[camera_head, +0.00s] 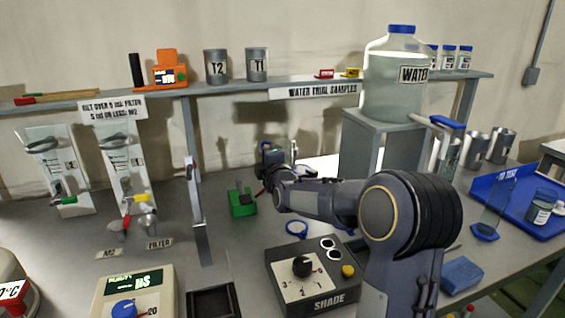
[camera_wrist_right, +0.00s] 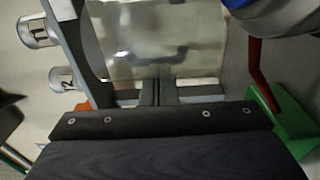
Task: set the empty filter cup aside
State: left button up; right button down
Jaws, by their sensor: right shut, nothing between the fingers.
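My right arm reaches across the bench in the head view, its gripper (camera_head: 268,160) above the back of the bench near the green stand (camera_head: 242,205). In the right wrist view my right gripper (camera_wrist_right: 156,92) is shut, its fingers together with nothing between them. A large pale, see-through shape (camera_wrist_right: 155,40) lies just beyond the fingertips; I cannot tell whether it is the filter cup. A small blue-rimmed round piece (camera_head: 297,228) sits on the bench below the arm; I cannot tell whether it is the cup either. My left gripper is out of view.
The shade box (camera_head: 312,280) stands in front of the arm. The water jug (camera_head: 394,80) is on a stand behind it. A shelf (camera_head: 290,84) with metal cups T2 (camera_head: 216,67) and T1 (camera_head: 257,65) spans the back. A blue tray (camera_head: 495,190) is at right.

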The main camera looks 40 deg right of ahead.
jog(key=shift+w+d+m+g+h+p, duration=0.2)
jog(key=shift+w+m+h+p, duration=0.35)
jog(key=shift+w+p, duration=0.45)
jog(key=shift+w+d+m+g+h+p, duration=0.1)
jog(key=shift+w+m+g+h+p, duration=0.3)
jog(key=shift+w+h+p, duration=0.65)
jog(key=shift+w+d+m+g+h+p, duration=0.15)
jog(key=shift+w+m+h+p, duration=0.4)
jog(key=shift+p, duration=0.75)
jog(key=shift+w, duration=0.15)
